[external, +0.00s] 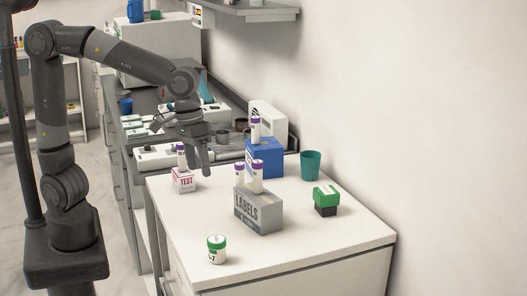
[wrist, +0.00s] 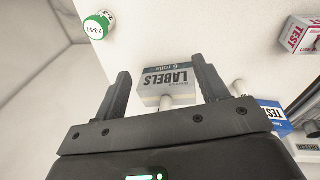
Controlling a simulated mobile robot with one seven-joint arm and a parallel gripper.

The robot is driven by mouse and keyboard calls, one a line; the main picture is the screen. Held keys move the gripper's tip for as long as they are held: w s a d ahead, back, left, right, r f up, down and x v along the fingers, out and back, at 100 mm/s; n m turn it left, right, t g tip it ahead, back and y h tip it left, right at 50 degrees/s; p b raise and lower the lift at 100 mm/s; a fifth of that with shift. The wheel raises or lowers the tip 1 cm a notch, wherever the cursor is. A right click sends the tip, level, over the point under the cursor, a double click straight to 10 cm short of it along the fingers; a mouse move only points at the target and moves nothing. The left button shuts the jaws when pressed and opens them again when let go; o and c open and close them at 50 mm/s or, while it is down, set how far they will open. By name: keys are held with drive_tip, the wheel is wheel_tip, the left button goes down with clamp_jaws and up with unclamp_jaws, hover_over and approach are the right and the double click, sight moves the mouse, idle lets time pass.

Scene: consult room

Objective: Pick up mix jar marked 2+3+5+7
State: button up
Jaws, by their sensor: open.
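A small white jar with a green lid (external: 216,249) stands upright near the front edge of the white counter, its side label ending in "7". In the wrist view the jar (wrist: 97,27) is at the upper left, seen from its lid end, with a lid label that seems to read 2, 3, 5, 7. My gripper (external: 203,168) is open and empty above the back left of the counter, well apart from the jar. In the wrist view my gripper (wrist: 160,78) has the LABELS box beyond its spread fingers.
The grey LABELS box (external: 258,212) with purple-capped tubes stands mid-counter, near the jar. A TEST box (external: 183,181), a blue box (external: 265,158), a teal cup (external: 310,163) and a green-and-black block (external: 326,200) stand around it. The counter's front right (external: 320,247) is clear.

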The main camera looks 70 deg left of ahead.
drive_tip(key=n+g+y, duration=0.1)
drive_tip(key=y, duration=0.1)
hover_over(216, 240)
wheel_tip(216, 240, down, 6)
drive_tip(key=shift+s+a+r, duration=0.1)
drive_tip(key=shift+a+r, duration=0.05)
drive_tip(key=shift+r, duration=0.05)
drive_tip(key=shift+s+d+f, duration=0.1)
drive_tip(key=shift+d+f, duration=0.1)
drive_tip(key=shift+f, duration=0.1)
drive_tip(key=f, duration=1)
drive_tip(key=shift+w+a+f, duration=0.1)
drive_tip(key=shift+w+f, duration=0.05)
drive_tip(key=shift+w, duration=0.05)
drive_tip(key=c, duration=1.1)
